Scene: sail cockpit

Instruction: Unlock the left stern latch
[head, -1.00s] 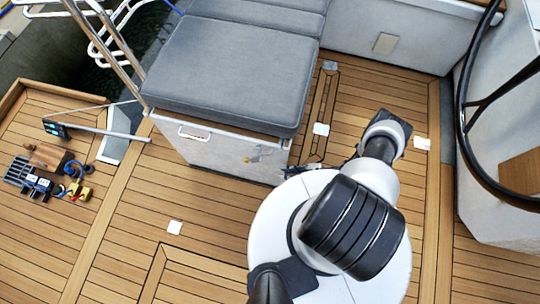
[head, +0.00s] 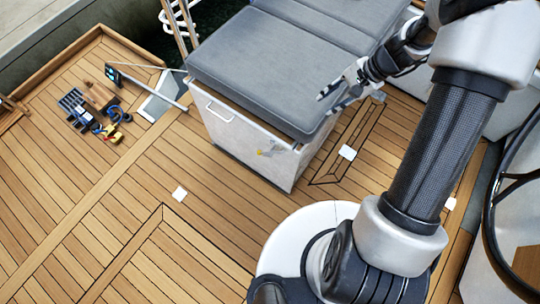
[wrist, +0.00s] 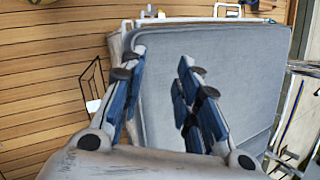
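I cannot make out the latch in the wrist view.
A white handle (head: 219,115) is at the left of the locker front. Tools and blocks (head: 95,110) lie on the deck at the left. A black steering wheel (head: 495,225) stands at the right. The teak deck (head: 110,215) before the locker is mostly clear.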

